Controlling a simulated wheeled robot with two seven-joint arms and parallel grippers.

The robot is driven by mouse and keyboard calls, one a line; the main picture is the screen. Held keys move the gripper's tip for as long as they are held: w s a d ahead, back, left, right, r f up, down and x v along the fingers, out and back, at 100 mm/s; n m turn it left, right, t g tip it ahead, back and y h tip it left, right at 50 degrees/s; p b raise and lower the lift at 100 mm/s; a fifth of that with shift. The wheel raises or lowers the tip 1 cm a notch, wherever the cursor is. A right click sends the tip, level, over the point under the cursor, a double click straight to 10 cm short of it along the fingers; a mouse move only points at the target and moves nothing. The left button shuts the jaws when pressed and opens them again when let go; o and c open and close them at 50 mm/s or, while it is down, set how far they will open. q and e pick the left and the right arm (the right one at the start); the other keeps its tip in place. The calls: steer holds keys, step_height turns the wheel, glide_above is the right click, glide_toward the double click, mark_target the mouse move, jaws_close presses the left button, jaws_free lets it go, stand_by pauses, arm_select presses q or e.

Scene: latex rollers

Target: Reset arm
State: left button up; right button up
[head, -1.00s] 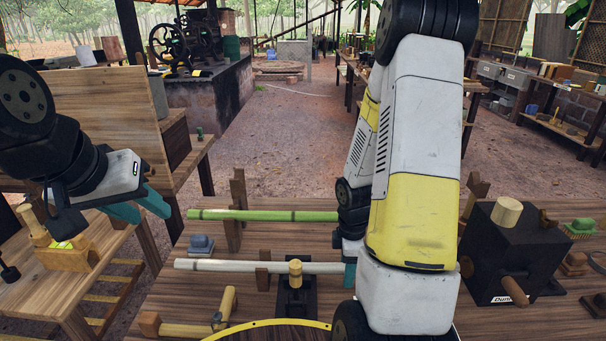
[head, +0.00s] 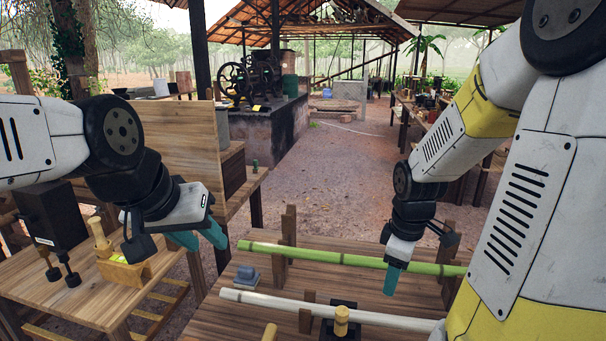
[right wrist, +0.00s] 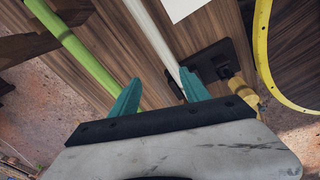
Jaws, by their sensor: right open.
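My left gripper (head: 204,236) is at the left in the head view, its teal fingers apart and pointing down to the right, with nothing between them. It is above the gap between the two tables. My right gripper (head: 394,279) hangs over the right table, fingers down, in front of the green bamboo pole. In the right wrist view its teal fingers (right wrist: 158,95) are wide apart and empty, with the white pole beyond them. The green pole (head: 318,255) and the white pole (head: 290,307) lie across wooden supports.
The right table (head: 235,325) also carries a grey block (head: 246,276) and a black stand with a wooden knob (head: 341,318). The left table (head: 75,293) holds a wooden tool (head: 124,268) and a black box (head: 50,218). A yellow hoop (right wrist: 264,55) shows in the right wrist view.

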steer(key=s+a+r+m+t, duration=0.1)
steer(key=s+a+r+m, duration=0.1)
steer(key=r, duration=0.3)
steer(key=s+a+r+m+t+y, duration=0.1)
steer(key=s+a+r+m+t, duration=0.1)
steer(key=r+m, duration=0.3)
steer(key=s+a+r+m+t+y, duration=0.1)
steer(key=s+a+r+m, duration=0.2)
steer(key=r, duration=0.3)
steer(key=shift+s+a+r+m+t, duration=0.2)
steer(key=shift+s+a+m+t, duration=0.1)
steer(key=shift+s+a, duration=0.45)
